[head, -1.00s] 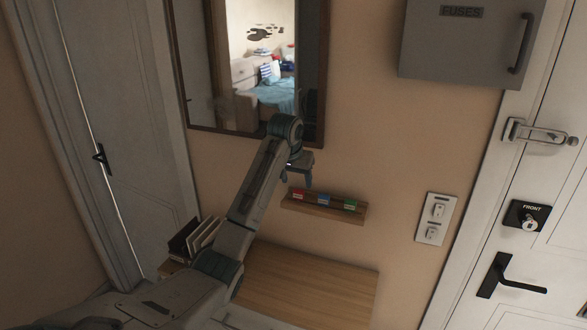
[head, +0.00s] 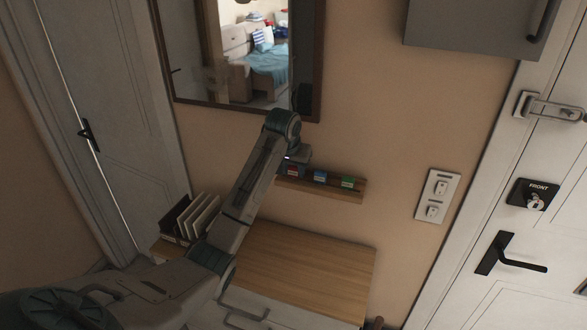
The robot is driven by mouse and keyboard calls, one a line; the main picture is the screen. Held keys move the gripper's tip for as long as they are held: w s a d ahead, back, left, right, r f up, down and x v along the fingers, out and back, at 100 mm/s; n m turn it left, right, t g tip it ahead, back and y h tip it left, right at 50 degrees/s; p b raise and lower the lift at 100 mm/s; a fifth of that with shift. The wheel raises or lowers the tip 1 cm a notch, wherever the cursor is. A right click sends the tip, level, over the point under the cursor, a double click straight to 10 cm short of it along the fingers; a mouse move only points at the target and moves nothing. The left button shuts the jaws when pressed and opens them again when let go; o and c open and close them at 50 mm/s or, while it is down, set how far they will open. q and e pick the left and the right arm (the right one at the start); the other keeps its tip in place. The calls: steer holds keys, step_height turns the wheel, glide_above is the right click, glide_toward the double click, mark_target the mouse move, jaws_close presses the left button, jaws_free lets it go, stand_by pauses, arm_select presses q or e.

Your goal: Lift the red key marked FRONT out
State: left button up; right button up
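A narrow wooden key rack (head: 335,190) is fixed on the wall below the mirror. It holds a red tag (head: 293,171) at the left, a blue tag (head: 320,176) in the middle and a green tag (head: 347,182) at the right. The lettering on the tags is too small to read. My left gripper (head: 291,165) is at the left end of the rack, right by the red tag and partly over it. Its fingers are hard to make out, so I cannot tell whether they touch the tag. My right gripper is not in view.
A wooden table top (head: 300,265) lies below the rack, with a file holder (head: 190,218) at its left. A mirror (head: 240,60) hangs above. A switch plate (head: 437,196) and a white door with a lock marked FRONT (head: 533,194) are at the right.

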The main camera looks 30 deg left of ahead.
arm_select(q)
steer(key=shift+c, duration=1)
steer(key=shift+r, duration=1.25)
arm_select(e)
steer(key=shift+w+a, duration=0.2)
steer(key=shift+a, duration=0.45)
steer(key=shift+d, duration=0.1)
arm_select(q)
steer(key=shift+r, duration=1.25)
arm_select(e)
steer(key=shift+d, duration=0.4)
